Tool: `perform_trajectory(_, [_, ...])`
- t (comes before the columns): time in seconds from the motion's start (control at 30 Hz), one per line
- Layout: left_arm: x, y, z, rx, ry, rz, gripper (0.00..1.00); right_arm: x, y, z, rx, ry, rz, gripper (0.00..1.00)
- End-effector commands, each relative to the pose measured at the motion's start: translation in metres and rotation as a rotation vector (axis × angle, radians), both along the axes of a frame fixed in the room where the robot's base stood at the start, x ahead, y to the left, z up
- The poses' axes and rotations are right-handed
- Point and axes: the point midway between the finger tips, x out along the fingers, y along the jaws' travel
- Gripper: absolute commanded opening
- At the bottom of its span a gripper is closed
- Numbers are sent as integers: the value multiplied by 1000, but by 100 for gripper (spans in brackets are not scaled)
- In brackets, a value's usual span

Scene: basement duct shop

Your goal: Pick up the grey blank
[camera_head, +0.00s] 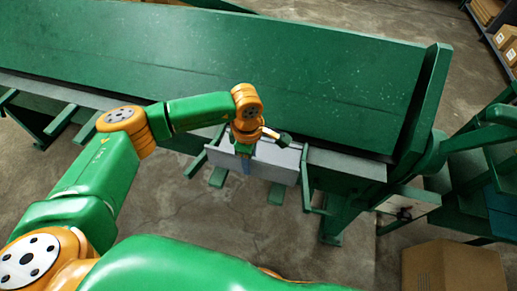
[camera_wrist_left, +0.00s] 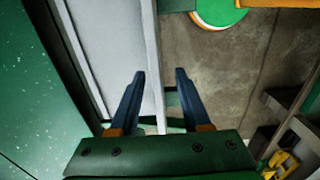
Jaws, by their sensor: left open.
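The grey blank (camera_head: 275,172) is a flat, pale grey sheet at the front edge of the long green machine. In the left wrist view the blank (camera_wrist_left: 112,45) runs down from the top, and its narrow edge lies between the fingers. My left gripper (camera_head: 246,165) is over the blank's front side, with its blue fingers pointing down and partly hidden by the wrist. In the left wrist view the gripper (camera_wrist_left: 160,72) is open, its two fingers apart on either side of the blank's edge. Firm contact cannot be told. My right gripper is not in view.
The green machine (camera_head: 230,60) fills the back, with a grey bed strip (camera_head: 345,166) along its front. Green support arms (camera_head: 307,185) stick out near the blank. A cardboard box (camera_head: 453,268) stands at the lower right. The concrete floor (camera_head: 190,215) in front is clear.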

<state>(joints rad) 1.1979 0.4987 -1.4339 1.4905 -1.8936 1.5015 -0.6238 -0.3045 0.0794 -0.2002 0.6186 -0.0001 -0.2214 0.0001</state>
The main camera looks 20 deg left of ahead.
Motion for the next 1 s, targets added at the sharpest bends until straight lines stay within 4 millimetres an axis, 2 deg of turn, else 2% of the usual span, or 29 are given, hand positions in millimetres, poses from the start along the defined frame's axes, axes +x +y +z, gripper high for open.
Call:
perform_trajectory(0.13, [0,0,-1,-1,0,0,48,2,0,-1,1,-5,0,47])
perform_trajectory(0.17, [0,0,-1,-1,0,0,45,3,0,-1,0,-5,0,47])
perform_trajectory(0.33, [0,0,-1,-1,0,0,0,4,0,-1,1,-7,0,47])
perform_trajectory(1.0, [0,-1,0,-2,0,0,0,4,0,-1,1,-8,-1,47])
